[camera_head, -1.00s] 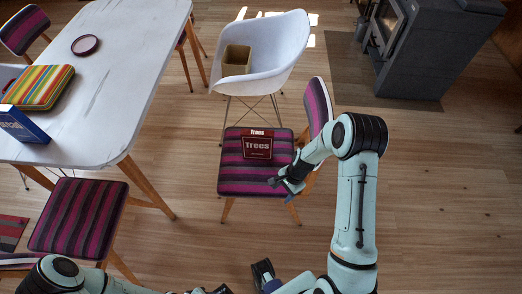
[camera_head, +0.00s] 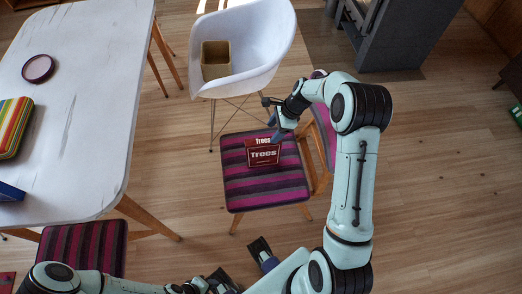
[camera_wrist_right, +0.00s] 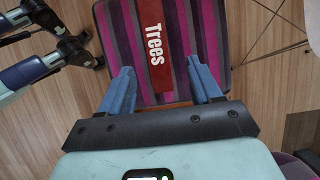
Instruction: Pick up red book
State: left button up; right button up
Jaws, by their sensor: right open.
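In the right wrist view the book's red face with white "Trees" lettering (camera_wrist_right: 155,45) shows between the fingers. My right gripper (camera_head: 276,122) is open and empty, just beyond the book's far edge in the head view. Its two blue fingers show apart in the wrist view (camera_wrist_right: 160,68), not closed on the book.
A white armchair (camera_head: 270,45) holding a tan bin (camera_head: 216,66) stands behind the seat. A white table (camera_head: 85,90) is at left with a striped case (camera_head: 12,125) and a purple dish (camera_head: 38,68). A dark stove (camera_head: 400,35) stands at back right.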

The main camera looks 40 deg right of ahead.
aim_at(266, 140)
jog(key=x, duration=0.4)
jog(key=shift+a+f, duration=0.1)
jog(key=shift+f, duration=0.15)
jog(key=x, duration=0.4)
jog(key=shift+a+f+b, duration=0.1)
jog(key=shift+a+b, duration=0.15)
jog(key=shift+b, duration=0.05)
jog(key=shift+a+f, duration=0.1)
jog(key=shift+f, duration=0.3)
jog(key=shift+f, duration=0.2)
grip_shut()
